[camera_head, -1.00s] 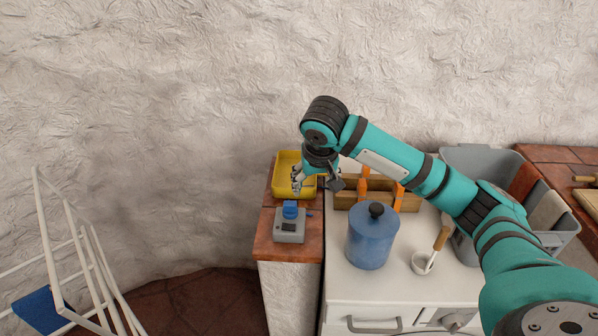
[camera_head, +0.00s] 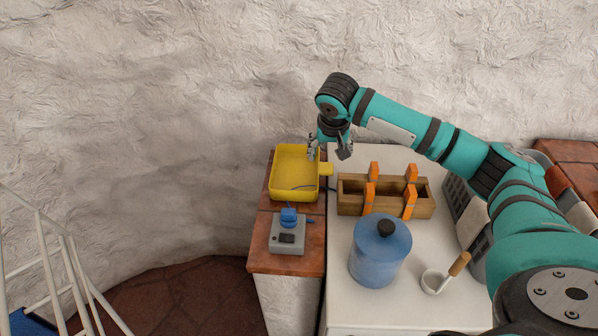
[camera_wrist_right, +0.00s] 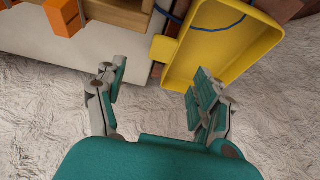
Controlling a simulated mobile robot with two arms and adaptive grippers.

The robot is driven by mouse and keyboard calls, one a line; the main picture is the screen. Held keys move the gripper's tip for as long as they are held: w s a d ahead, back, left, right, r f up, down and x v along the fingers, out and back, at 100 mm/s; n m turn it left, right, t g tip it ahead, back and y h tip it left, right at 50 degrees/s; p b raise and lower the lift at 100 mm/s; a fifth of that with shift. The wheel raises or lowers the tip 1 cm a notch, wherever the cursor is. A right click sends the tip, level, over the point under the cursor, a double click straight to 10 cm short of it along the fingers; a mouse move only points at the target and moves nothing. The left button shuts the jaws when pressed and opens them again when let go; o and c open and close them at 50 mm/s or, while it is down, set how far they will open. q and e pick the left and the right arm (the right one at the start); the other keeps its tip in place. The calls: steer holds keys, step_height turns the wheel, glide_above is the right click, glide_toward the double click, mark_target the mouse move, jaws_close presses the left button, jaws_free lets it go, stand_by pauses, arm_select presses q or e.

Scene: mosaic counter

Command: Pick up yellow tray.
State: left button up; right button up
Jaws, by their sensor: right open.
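The yellow tray (camera_head: 283,195) lies on the tiled counter at the back left, against the wall, with a short handle on its right side. A blue cable lies across its front part. In the wrist view the tray (camera_wrist_right: 208,57) is at upper right, its handle pointing left. My right gripper (camera_head: 328,150) is over the tray's right edge, near the handle. In the wrist view my right gripper (camera_wrist_right: 157,88) is open and empty, its fingers apart, with the right finger overlapping the tray's rim. I cannot tell whether they touch. My left gripper is not in view.
A grey device with a blue top (camera_head: 287,235) sits in front of the tray. A white rack (camera_head: 45,255) stands at left.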

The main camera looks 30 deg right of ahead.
mark_target(326, 166)
steer(key=x, duration=0.3)
steer(key=shift+w+d+f, duration=0.1)
steer(key=shift+w, duration=0.05)
steer(key=shift+w+d+f, duration=0.1)
steer(key=shift+w+f, duration=0.05)
steer(key=shift+f, duration=0.35)
steer(key=shift+w+f, duration=0.1)
steer(key=shift+f, duration=0.15)
steer(key=p+x, duration=0.1)
steer(key=x, duration=0.2)
steer(key=shift+w+f, duration=0.2)
steer(key=shift+f, duration=0.15)
steer(key=shift+w+f, duration=0.2)
steer(key=shift+f, duration=0.3)
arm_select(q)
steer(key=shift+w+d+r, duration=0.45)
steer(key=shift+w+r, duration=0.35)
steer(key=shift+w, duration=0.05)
arm_select(e)
steer(key=shift+c, duration=1)
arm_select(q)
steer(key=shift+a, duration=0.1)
arm_select(e)
steer(key=shift+r, duration=0.1)
jaws_close()
